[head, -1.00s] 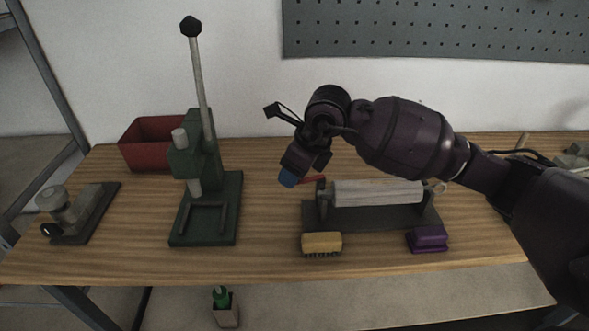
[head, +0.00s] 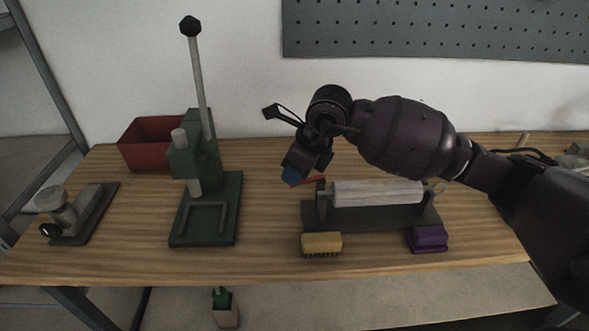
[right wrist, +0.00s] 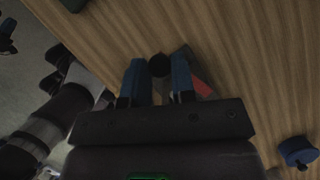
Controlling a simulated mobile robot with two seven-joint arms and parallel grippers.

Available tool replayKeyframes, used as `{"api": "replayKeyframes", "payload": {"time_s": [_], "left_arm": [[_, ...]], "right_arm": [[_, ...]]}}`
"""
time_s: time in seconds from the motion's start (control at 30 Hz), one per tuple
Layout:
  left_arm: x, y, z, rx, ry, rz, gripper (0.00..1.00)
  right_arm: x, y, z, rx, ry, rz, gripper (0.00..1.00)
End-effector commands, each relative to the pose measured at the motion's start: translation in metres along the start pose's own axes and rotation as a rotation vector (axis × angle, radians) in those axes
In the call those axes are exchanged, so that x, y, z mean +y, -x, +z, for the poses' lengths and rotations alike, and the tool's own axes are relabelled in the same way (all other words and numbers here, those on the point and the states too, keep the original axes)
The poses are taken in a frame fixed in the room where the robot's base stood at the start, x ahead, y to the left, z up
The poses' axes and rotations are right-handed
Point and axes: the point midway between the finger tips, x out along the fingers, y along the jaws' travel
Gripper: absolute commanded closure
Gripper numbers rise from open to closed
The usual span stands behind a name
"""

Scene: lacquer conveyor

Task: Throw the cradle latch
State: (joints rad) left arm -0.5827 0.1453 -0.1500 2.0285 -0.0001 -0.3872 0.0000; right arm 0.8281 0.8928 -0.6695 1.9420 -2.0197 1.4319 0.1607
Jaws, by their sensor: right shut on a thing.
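The cradle (head: 370,214) is a dark base with end posts and a pale roller (head: 377,192) lying across it. Its latch is a short red lever (head: 314,180) at the left post. My right gripper (head: 291,178), with blue fingertips, points down at the lever's left end. In the right wrist view my blue fingers (right wrist: 157,80) stand either side of a dark round knob (right wrist: 159,65), with a red piece (right wrist: 202,88) beside the right finger. The gripper is shut on this latch knob; the head view hides the grip. My left gripper is not in view.
A tan brush (head: 321,243) and a purple block (head: 428,238) lie in front of the cradle. A green lever press (head: 192,160) and a red bin (head: 147,148) stand to the left. Bare wood lies between press and cradle.

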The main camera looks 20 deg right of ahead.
Motion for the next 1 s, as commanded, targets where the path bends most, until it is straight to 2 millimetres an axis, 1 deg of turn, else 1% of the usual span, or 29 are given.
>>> {"api": "replayKeyframes", "payload": {"time_s": [0.27,0.6,0.87,1.0], "left_arm": [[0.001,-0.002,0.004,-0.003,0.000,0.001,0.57],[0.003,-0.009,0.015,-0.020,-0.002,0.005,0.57],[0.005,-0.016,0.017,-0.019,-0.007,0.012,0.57],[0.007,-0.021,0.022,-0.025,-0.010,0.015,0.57]], "right_arm": [[0.006,0.002,-0.010,0.003,0.168,0.070,1.00],[0.013,0.008,-0.028,0.003,0.464,0.195,1.00],[0.014,0.013,-0.043,0.003,0.691,0.291,1.00],[0.014,0.016,-0.050,0.003,0.811,0.341,1.00]]}}
